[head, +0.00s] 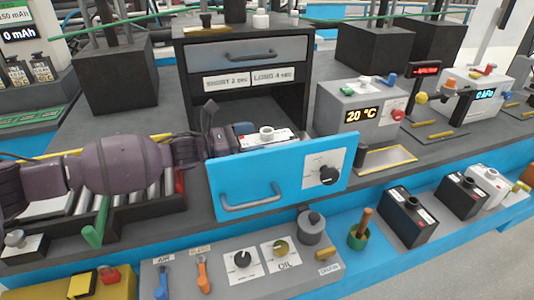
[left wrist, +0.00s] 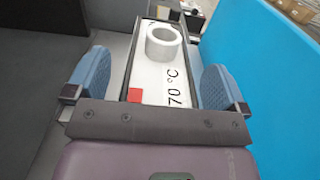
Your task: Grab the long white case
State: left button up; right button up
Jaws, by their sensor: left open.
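A white case (head: 283,134) with a round grey-white ring on top lies in the open blue-fronted drawer (head: 275,186). In the left wrist view the case (left wrist: 153,75) is long, with dark sides, a red square and black lettering on its top. My left gripper (head: 243,131) reaches into the drawer from the left. In the left wrist view its two blue fingers (left wrist: 157,82) stand apart on either side of the case, with a visible gap on each side. In the head view the arm hides part of the case. My right gripper is not in view.
The drawer's blue front wall (left wrist: 263,80) is close to the right finger in the wrist view. The dark cabinet (head: 245,60) stands behind. A grey 20 °C box (head: 360,107) is to the right. A roller tray (head: 140,205) lies under my left arm.

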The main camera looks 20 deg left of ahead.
pick_arm(q)
jog(key=shift+c, duration=0.2)
jog(key=c, duration=1.2)
jog(key=shift+o, duration=0.2)
jog(key=shift+r, duration=0.1)
